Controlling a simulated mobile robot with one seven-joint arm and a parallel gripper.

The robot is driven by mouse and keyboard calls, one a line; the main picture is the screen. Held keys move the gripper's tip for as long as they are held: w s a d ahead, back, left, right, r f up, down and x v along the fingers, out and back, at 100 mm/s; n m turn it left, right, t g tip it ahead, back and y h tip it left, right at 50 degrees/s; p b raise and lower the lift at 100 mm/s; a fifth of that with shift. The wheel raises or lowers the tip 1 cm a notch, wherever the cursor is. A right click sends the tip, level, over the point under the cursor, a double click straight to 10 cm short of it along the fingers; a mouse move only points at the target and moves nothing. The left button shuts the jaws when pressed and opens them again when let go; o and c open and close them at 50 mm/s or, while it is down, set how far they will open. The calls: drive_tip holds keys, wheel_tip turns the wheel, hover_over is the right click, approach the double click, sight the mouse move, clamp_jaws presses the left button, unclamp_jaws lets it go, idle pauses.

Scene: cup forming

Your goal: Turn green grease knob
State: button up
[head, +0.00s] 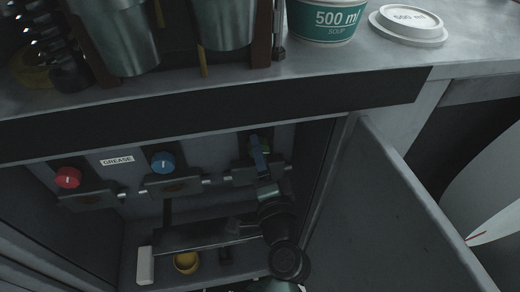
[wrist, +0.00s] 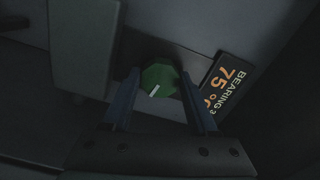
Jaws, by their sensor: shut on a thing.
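The green grease knob (wrist: 159,80) is between my gripper's fingers in the wrist view, and its white mark points down and left. In the head view only a bit of the green knob (head: 266,142) shows, mostly hidden by my gripper (head: 257,150). My gripper (wrist: 160,100) is shut on the knob, one blue finger on each side of it. The knob sits at the right end of a row inside the open cabinet. A red knob (head: 68,178) and a blue knob (head: 163,162) are to its left, with a "GREASE" label (head: 117,160) between them.
The open cabinet door (head: 405,215) stands close to the right of my arm. A yellow round thing (head: 186,262) lies low inside. A "BEARING 3" label (wrist: 232,88) is beside the knob. Above, the counter (head: 350,65) holds a soup cup (head: 327,20) and a lid (head: 408,23).

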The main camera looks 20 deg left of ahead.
drive_tip(key=shift+m+p, duration=0.35)
drive_tip(key=shift+m, duration=0.85)
drive_tip(key=o, duration=1.4)
drive_tip(key=shift+c, duration=0.2)
drive_tip(key=shift+s+d, duration=0.1)
drive_tip(key=v, duration=1.2)
drive_tip(key=shift+s+d, duration=0.2)
drive_tip(key=shift+s, duration=0.1)
drive_tip(key=shift+s, duration=0.1)
